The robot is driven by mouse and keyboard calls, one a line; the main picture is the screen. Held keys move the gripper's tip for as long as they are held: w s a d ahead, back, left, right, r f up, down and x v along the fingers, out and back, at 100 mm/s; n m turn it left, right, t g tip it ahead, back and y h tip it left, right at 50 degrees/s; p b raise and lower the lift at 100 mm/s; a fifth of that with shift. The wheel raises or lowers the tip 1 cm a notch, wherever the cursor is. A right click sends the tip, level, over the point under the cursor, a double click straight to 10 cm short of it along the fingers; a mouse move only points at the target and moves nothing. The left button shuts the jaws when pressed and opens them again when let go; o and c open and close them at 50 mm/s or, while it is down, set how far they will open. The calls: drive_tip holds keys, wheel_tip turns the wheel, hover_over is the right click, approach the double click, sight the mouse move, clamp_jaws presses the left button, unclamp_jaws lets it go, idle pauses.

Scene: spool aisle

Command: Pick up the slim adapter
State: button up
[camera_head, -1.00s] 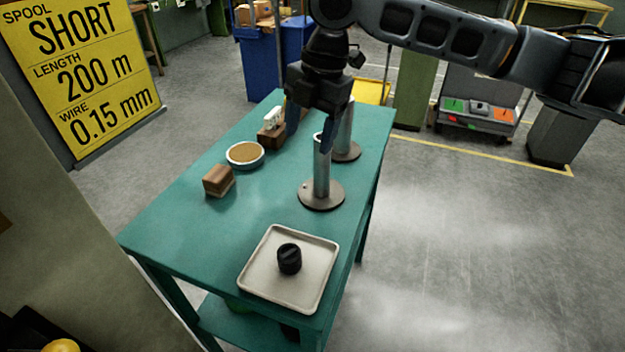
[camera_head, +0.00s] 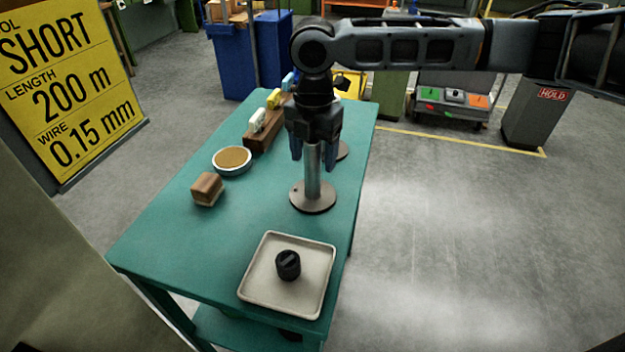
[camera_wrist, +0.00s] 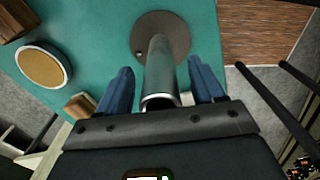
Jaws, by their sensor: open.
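A slim grey metal tube (camera_head: 313,172) stands upright on a round metal base (camera_head: 313,198) on the green table; I cannot tell for sure that it is the slim adapter. My gripper (camera_head: 313,160) points down over it, open, with one blue finger on each side. The wrist view shows the tube (camera_wrist: 163,65) between the two fingers (camera_wrist: 162,88) and its base (camera_wrist: 144,38) beyond; contact cannot be made out. A short black ribbed piece (camera_head: 288,264) sits on a pale square tray (camera_head: 258,295).
On the green table (camera_head: 180,255) are a round dish with tan contents (camera_head: 232,159), a small brown block (camera_head: 207,188) and a brown rack (camera_head: 258,143) holding coloured pieces. A yellow sign (camera_head: 70,90) stands at left.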

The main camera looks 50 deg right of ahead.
drive_tip(key=shift+f, duration=0.3)
drive_tip(key=shift+c, duration=0.4)
clamp_jaws()
